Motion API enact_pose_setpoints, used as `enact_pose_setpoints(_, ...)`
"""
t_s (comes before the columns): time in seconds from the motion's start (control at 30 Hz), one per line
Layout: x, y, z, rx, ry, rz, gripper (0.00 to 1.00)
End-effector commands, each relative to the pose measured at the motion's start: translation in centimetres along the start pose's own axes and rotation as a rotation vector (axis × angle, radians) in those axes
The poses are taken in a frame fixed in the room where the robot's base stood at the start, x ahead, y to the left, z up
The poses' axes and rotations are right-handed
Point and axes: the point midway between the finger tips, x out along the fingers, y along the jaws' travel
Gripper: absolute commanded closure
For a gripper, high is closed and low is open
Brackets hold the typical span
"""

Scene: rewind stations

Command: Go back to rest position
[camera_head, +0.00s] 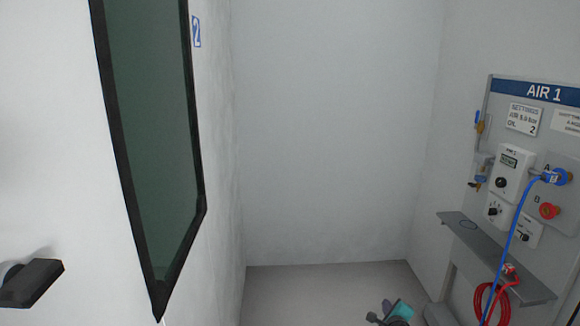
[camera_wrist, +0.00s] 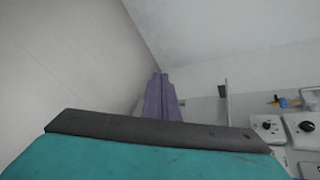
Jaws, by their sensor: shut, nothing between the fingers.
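My gripper (camera_wrist: 160,77) shows in the wrist view as two purple-grey fingers standing close together, shut with nothing between them. A teal body with a dark grey edge, part of my own arm, fills the bottom of that view. In the head view, a small teal and dark part of my arm shows at the bottom edge, low in front of the AIR 1 panel (camera_head: 540,92). The fingers cannot be made out there. No object is held, and the fingers appear clear of the panel.
A grey shelf (camera_head: 490,255) juts out below, with a coiled red hose (camera_head: 491,302). A dark-framed window (camera_head: 150,130) and door handle (camera_head: 32,282) are left. Middle floor (camera_head: 320,285) is clear.

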Motion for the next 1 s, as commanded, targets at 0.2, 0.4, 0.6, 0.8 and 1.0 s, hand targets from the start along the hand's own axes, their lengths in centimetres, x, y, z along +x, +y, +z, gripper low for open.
enact_pose_setpoints(0.2, -0.8, 10.4, 1.1, -0.206, -0.029, 0.222, 1.0)
enact_pose_setpoints(0.4, -3.2, 19.7, 0.9, -0.416, -0.074, 0.431, 1.0)
enact_pose_setpoints(0.6, -7.1, 28.6, -0.5, -0.646, -0.142, 0.652, 1.0)
enact_pose_setpoints(0.8, -12.6, 36.4, -3.4, -0.898, -0.24, 0.893, 1.0)
enact_pose_setpoints(1.0, -19.4, 42.2, -7.9, -1.172, -0.387, 1.161, 1.0)
